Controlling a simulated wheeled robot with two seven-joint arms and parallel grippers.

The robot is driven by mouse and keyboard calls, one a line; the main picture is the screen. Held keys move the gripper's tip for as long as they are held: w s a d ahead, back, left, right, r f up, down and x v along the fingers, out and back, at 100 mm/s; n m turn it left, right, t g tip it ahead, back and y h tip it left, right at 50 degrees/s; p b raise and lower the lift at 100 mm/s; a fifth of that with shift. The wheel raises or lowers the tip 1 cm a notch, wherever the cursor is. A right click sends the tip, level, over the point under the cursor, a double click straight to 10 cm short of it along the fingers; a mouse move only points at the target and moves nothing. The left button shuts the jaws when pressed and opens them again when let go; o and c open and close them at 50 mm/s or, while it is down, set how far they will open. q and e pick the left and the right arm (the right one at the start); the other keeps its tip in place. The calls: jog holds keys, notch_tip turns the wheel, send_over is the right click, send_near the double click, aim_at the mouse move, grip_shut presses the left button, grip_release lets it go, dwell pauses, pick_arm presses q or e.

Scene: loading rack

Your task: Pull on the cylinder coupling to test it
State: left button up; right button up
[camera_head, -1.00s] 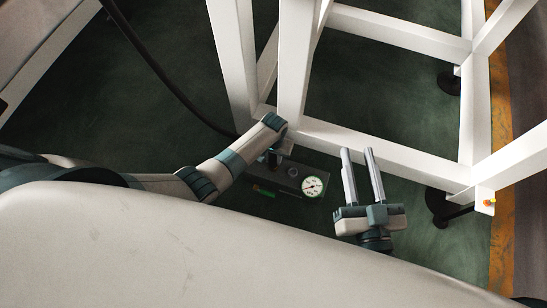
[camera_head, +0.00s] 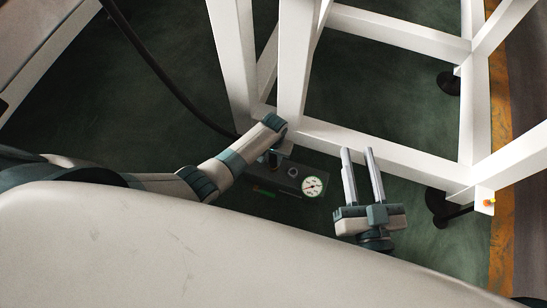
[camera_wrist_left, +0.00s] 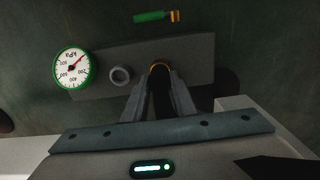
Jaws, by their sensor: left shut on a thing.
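The cylinder coupling, with a brass-coloured ring (camera_wrist_left: 160,65), sits on a grey block (camera_wrist_left: 205,50) in the left wrist view. My left gripper (camera_wrist_left: 160,78) is shut on the coupling, with a dark part between its fingers. In the head view my left gripper (camera_head: 272,158) reaches down to the block (camera_head: 284,184) beside the white frame, its fingers partly hidden by the wrist. A round gauge with a green rim (camera_wrist_left: 73,68) and a round grey port (camera_wrist_left: 121,75) are on the same block. My right gripper (camera_head: 357,152) is open and empty, right of the block.
White frame beams (camera_head: 295,60) stand close behind my left wrist and beyond my right gripper. A dark hose (camera_head: 160,72) runs down from the top left towards the left wrist. Dark green floor is open at left.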

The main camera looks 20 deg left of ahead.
aim_at(273, 160)
pick_arm(q)
jog(key=shift+f, duration=0.1)
dwell(0.3)
jog(key=o, duration=1.1)
jog(key=shift+r+p, duration=0.3)
jog(key=shift+r, duration=0.25)
notch_tip(273, 160, up, 16)
jog(key=p, duration=0.5)
jog(key=shift+r+p, duration=0.15)
jog(key=shift+p, duration=0.2)
jog(key=shift+s, duration=0.1)
